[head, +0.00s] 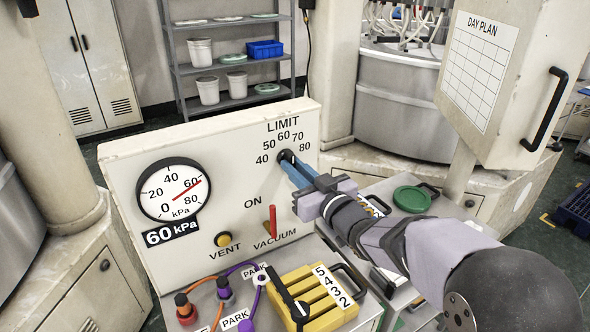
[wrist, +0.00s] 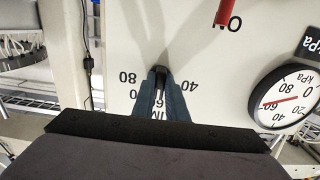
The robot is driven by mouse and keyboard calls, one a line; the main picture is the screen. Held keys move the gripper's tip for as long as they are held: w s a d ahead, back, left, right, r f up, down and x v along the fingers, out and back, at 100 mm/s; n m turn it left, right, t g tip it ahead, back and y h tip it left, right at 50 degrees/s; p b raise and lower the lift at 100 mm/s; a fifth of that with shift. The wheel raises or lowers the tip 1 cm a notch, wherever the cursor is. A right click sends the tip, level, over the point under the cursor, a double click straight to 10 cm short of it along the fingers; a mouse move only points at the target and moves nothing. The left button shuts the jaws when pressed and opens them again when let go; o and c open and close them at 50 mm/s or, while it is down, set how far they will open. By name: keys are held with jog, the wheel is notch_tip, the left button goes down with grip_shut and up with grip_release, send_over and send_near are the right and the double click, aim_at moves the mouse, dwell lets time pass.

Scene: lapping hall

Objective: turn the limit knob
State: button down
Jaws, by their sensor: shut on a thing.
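The limit knob (head: 286,156) is a small dark knob on the cream panel (head: 125,160), under the word LIMIT and an arc of numbers from 40 to 80. My gripper (head: 291,165) reaches it from the front right, with its blue fingers shut on the knob. In the wrist view, which shows the panel upside down, the dark knob (wrist: 160,72) sits between the two blue fingertips (wrist: 159,82). The fingers cover part of the scale, and I cannot tell which number the knob points to.
A gauge (head: 172,189) with a red needle near 60 sits left on the panel, above a "60 kPa" label. A red vacuum lever (head: 272,221) and yellow vent button (head: 222,239) are below. A yellow numbered block (head: 318,310), hoses and a green dish (head: 411,198) are nearby.

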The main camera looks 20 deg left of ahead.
jog(key=c, duration=1.8)
grip_release()
jog(key=shift+o, duration=0.2)
jog(key=b+v, duration=0.2)
jog(key=v, duration=0.5)
jog(key=shift+s+d+r, duration=0.1)
jog(key=shift+s+d, duration=0.05)
